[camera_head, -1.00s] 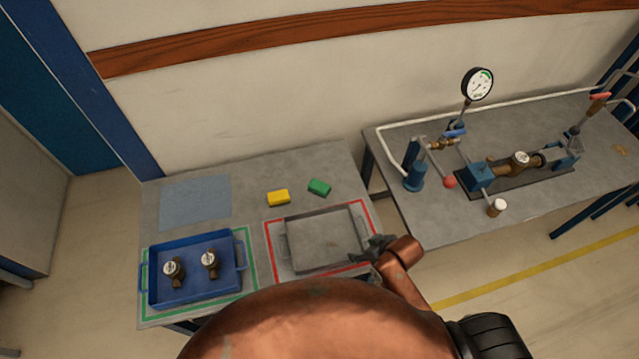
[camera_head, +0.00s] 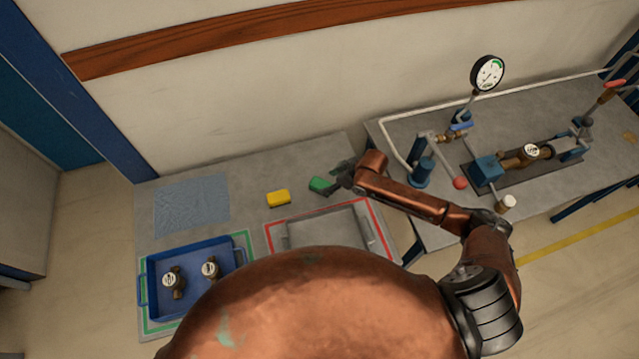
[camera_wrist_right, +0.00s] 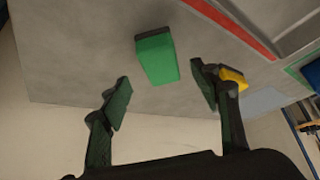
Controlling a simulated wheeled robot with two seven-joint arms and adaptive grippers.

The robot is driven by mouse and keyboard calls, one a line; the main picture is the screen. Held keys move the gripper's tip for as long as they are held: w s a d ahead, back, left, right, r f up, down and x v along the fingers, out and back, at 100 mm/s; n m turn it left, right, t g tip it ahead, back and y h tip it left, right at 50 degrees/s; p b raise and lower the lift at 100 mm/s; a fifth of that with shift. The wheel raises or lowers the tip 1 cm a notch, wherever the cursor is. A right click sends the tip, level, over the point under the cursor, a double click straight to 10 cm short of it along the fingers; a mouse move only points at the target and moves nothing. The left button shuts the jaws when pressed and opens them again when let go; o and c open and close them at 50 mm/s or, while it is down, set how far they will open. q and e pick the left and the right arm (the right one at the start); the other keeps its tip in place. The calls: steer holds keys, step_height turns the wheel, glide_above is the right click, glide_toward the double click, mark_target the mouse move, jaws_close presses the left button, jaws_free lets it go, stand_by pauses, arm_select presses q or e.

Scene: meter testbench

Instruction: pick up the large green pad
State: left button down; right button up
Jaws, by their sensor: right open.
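The large green pad (camera_head: 319,185) lies on the left table, right of a yellow block. My right gripper (camera_head: 336,187) is at the pad's right side in the head view and hides part of it. In the right wrist view the pad (camera_wrist_right: 157,58) shows ahead of the fingertips and between their lines. The right gripper (camera_wrist_right: 160,95) is open there with nothing between its fingers. My left gripper is not in view.
The yellow block (camera_head: 278,198) lies left of the pad. A grey tray (camera_head: 290,238) sits in a red outline. A blue tray (camera_head: 151,290) holds two brass meters. A blue-grey cloth (camera_head: 190,205) lies at the back left. The right table (camera_head: 446,227) carries a gauge (camera_head: 488,73) and pipe fittings.

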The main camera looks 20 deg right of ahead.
mark_target(322, 184)
steer(key=shift+w+a+f, duration=0.15)
steer(key=shift+a+f, duration=0.1)
steer(key=shift+f, duration=0.15)
steer(key=shift+w+a+f, duration=0.15)
steer(key=shift+w+f, duration=0.05)
steer(key=shift+f, duration=0.1)
steer(key=x, duration=0.4)
steer(key=shift+a+f+p, duration=0.1)
steer(key=shift+p, duration=0.3)
steer(key=c, duration=1.4)
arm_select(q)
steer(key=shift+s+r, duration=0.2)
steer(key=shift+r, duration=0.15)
arm_select(e)
steer(key=shift+o, duration=0.2)
